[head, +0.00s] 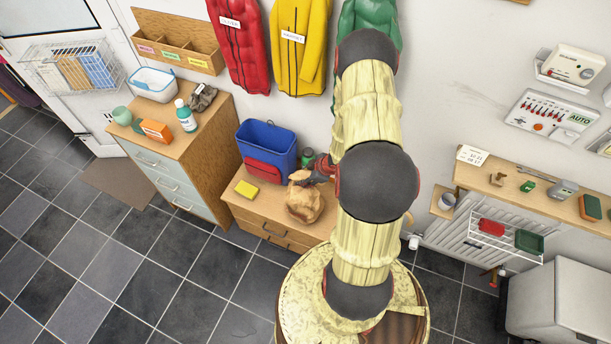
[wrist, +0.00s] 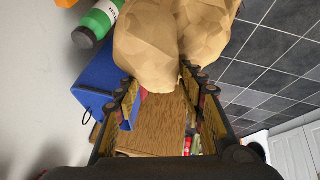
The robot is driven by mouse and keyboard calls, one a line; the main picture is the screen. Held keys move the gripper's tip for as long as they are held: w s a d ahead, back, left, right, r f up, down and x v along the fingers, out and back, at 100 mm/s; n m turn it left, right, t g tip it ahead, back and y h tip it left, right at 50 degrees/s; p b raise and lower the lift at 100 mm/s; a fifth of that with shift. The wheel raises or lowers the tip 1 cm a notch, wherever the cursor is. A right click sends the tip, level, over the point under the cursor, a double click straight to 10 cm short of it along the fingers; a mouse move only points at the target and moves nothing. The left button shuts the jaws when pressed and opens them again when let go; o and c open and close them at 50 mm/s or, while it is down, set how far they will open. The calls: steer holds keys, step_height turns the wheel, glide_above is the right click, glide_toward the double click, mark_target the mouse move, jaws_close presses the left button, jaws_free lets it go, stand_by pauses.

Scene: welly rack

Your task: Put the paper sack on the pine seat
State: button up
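The crumpled tan paper sack (head: 305,204) appears to rest at the right end of the pine seat (head: 234,204), a low wooden bench with drawers. My gripper (head: 318,170) is beside the upper part of the sack, partly hidden by my arm. In the wrist view the sack (wrist: 150,45) fills the top middle, just past my fingertips, and its lower end dips between them. My gripper (wrist: 163,88) has its fingers apart, with bare wood (wrist: 160,125) showing between them. I cannot tell whether either finger touches the sack.
A blue tub (head: 268,140) with a red front stands at the back of the seat, left of the sack. A green bottle (head: 307,157) is behind the sack. A drawer cabinet (head: 170,165) stands further left.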

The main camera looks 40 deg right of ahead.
steer(key=shift+r, duration=0.1)
steer(key=a+p+v, duration=0.1)
steer(key=p+v, duration=0.2)
steer(key=v, duration=0.9)
steer(key=w+d+r+m+h, duration=0.1)
steer(key=w+d+r+h, duration=0.15)
steer(key=r, duration=0.45)
steer(key=w+d+r+h, duration=0.1)
steer(key=w+r, duration=0.2)
steer(key=r, duration=0.4)
steer(key=w+a+r+m+h, duration=0.1)
steer(key=a+r, duration=0.2)
steer(key=r, duration=0.4)
steer(key=a+r+m+h, duration=0.1)
steer(key=a+r+m, duration=0.15)
steer(key=r, duration=0.45)
steer(key=s+a+r+y, duration=0.1)
steer(key=s+a+r, duration=0.3)
steer(key=a, duration=0.4)
steer(key=s+a+r+m+y, duration=0.1)
steer(key=s+a+r+y, duration=0.1)
steer(key=s+a+r, duration=0.3)
steer(key=s+a+r+m+y, duration=0.1)
steer(key=s+a+r, duration=0.4)
steer(key=a, duration=0.6)
steer(key=shift+s+a+y, duration=0.35)
steer(key=shift+s+a, duration=0.05)
steer(key=shift+s, duration=0.1)
steer(key=shift+f, duration=0.1)
